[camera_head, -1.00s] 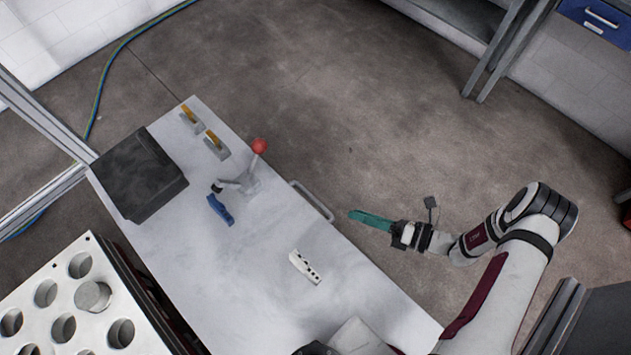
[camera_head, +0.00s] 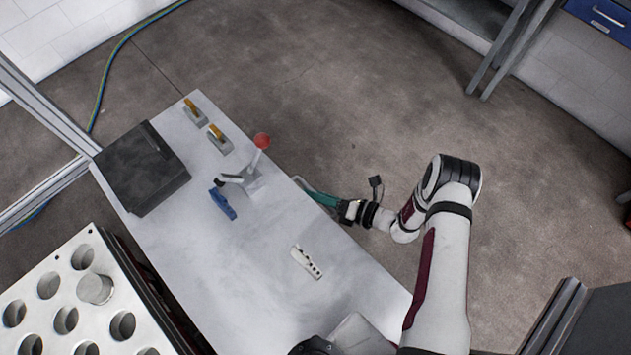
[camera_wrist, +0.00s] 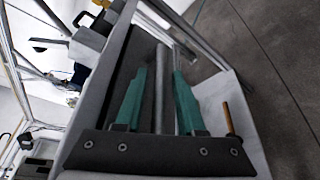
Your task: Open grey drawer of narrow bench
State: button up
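The narrow bench (camera_head: 185,250) has a pale grey top that runs diagonally across the head view. The drawer handle (camera_head: 296,181), a grey bar, sticks out from its right side and is partly hidden by my gripper. In the wrist view the handle (camera_wrist: 159,75) stands as an upright bar between my teal fingers. My gripper (camera_head: 312,193) is at the handle on the bench's right side. In the wrist view my gripper (camera_wrist: 160,75) is open, with a finger on each side of the bar and gaps showing. The drawer front is mostly hidden in the head view.
On the bench are a black box (camera_head: 140,172), a red-knobbed toggle clamp (camera_head: 262,141) with a blue part (camera_head: 223,203), and a white holed block (camera_head: 306,262). A metal rack with round holes (camera_head: 45,315) stands lower left. The floor right of the bench is clear.

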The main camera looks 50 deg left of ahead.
grip_shut()
dwell(1.2)
